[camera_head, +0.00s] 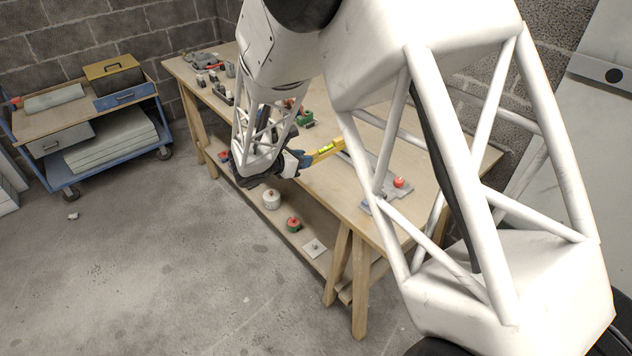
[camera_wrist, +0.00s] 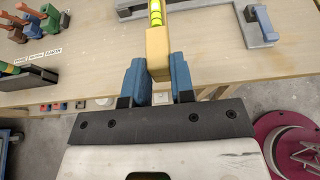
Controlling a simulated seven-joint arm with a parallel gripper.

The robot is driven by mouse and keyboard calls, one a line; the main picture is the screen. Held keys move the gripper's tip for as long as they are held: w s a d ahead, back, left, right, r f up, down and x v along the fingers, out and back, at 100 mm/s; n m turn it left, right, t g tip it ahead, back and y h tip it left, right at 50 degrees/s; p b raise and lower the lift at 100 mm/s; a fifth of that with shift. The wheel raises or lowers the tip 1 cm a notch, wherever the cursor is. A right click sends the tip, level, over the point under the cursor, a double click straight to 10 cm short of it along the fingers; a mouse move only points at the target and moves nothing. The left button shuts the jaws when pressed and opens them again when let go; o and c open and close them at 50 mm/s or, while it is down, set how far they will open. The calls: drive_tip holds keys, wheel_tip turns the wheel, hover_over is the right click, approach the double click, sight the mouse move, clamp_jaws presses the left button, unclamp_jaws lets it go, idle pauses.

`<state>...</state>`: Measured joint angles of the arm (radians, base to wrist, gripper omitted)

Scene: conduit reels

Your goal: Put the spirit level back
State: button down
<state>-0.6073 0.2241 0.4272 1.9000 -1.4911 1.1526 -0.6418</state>
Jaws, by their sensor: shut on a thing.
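The yellow spirit level (camera_head: 327,150) has a green vial. In the wrist view, the level (camera_wrist: 157,52) passes between the two blue fingers of my gripper (camera_wrist: 158,80) and points away from me, with its vial end out over the bench. My gripper (camera_head: 302,159) is shut on its near end at the front edge of the wooden workbench (camera_head: 330,185). I cannot tell whether the level touches the bench top. My arm hides much of the bench in the head view.
A grey metal fixture with a red knob (camera_head: 399,182) lies on the bench at right; a grey rail with a blue handle (camera_wrist: 262,25) shows in the wrist view. A white pot (camera_head: 271,199) stands on the lower shelf. A blue trolley (camera_head: 110,150) stands at left, with open floor between.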

drive_tip(key=shift+f, duration=2.9)
drive_tip(key=shift+f, duration=0.1)
drive_tip(key=shift+f, duration=1.8)
drive_tip(key=shift+f, duration=0.1)
drive_tip(key=c, duration=1)
unclamp_jaws()
drive_tip(key=shift+o, duration=0.2)
drive_tip(key=v, duration=1.2)
drive_tip(key=shift+d, duration=0.1)
